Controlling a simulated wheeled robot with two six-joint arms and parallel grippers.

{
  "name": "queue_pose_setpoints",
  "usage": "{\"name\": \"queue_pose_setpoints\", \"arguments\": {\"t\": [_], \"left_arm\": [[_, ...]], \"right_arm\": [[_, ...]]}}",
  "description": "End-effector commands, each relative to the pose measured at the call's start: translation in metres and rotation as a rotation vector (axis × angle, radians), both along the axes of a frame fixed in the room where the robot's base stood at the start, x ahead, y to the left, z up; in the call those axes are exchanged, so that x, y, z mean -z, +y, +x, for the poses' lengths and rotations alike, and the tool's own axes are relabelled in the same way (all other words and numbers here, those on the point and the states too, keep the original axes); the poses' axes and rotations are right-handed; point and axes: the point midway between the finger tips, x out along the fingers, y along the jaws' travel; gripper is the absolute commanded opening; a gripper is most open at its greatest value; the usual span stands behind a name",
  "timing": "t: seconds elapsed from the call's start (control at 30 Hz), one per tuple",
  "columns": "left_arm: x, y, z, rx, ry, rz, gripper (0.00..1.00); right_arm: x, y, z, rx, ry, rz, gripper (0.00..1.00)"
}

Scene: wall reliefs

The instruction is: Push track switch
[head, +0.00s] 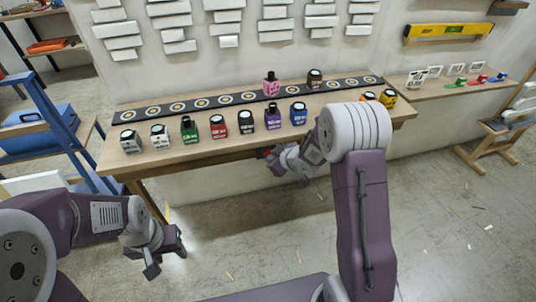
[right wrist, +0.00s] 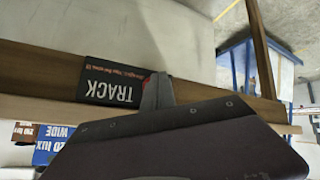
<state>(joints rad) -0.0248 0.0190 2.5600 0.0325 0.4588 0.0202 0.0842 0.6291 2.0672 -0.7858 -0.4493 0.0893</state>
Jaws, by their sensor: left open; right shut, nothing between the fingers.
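The track switch (right wrist: 112,86) is a dark box with an upside-down "TRACK" label, on the wooden front edge of the table, in the right wrist view. A bit of red (right wrist: 147,78) shows at its right end, mostly hidden behind my finger. My right gripper (right wrist: 158,92) is shut and empty, its tip at that red part; whether it touches or presses it I cannot tell. In the head view my right gripper (head: 272,156) is just under the table's front edge. My left gripper (head: 168,250) is open and empty, low over the floor at the left.
The wooden table (head: 170,160) carries a dark strip with round spots (head: 201,103) and several small jars, such as a red one (head: 218,125). A blue ladder (head: 50,120) stands at the left. A shelf (head: 450,85) is at the right. The floor in front is mostly clear.

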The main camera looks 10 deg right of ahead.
Motion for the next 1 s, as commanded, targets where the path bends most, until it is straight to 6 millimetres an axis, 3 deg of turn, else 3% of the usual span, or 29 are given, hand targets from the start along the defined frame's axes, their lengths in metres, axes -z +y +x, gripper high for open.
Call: {"name": "queue_pose_setpoints", "arguments": {"t": [0.47, 1.0], "left_arm": [[-0.008, 0.000, 0.000, 0.000, 0.000, 0.000, 0.47], [-0.003, 0.000, 0.000, 0.000, 0.000, 0.000, 0.47]], "right_arm": [[-0.001, 0.000, 0.009, 0.000, -0.001, 0.001, 0.00], [0.001, 0.000, -0.003, 0.000, 0.000, 0.000, 0.00]]}}
